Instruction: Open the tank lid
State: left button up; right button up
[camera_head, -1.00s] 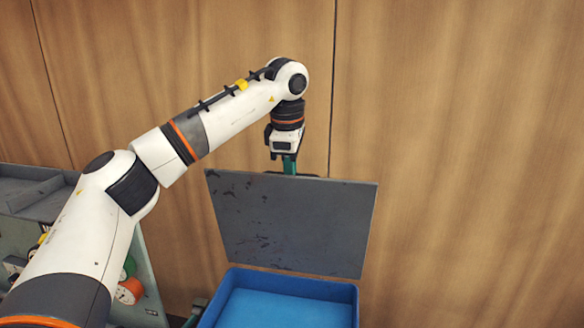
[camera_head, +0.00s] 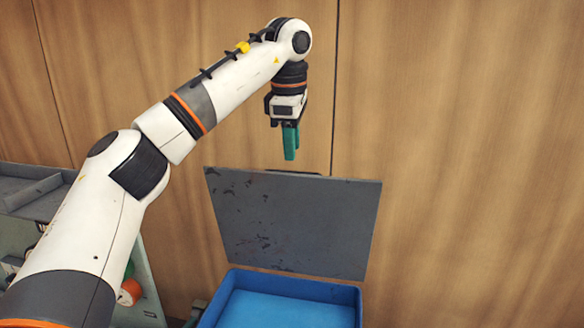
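The tank lid (camera_head: 290,222) is a dark grey, scuffed rectangular panel. It stands raised, close to upright, behind the blue tank (camera_head: 282,277), whose open top shows a bright blue inside. A small dark handle (camera_head: 294,173) shows at the lid's top edge. My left gripper (camera_head: 290,155) points down just above that edge, clear of the lid. Its green fingers look close together, and I see nothing between them; the gap cannot be made out. My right gripper is not in view.
A wooden panel wall (camera_head: 470,150) stands close behind the lid. At the left, partly behind my arm, are a grey tray-topped unit (camera_head: 30,190) and an orange round part (camera_head: 130,292). The space right of the tank looks clear.

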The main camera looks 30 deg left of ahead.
pick_arm(q)
jog(key=r, duration=0.3)
jog(key=s+r, duration=0.1)
jog(key=r, duration=0.1)
jog(key=shift+d+r, duration=0.1)
jog(key=shift+r, duration=0.05)
jog(key=shift+w, duration=0.15)
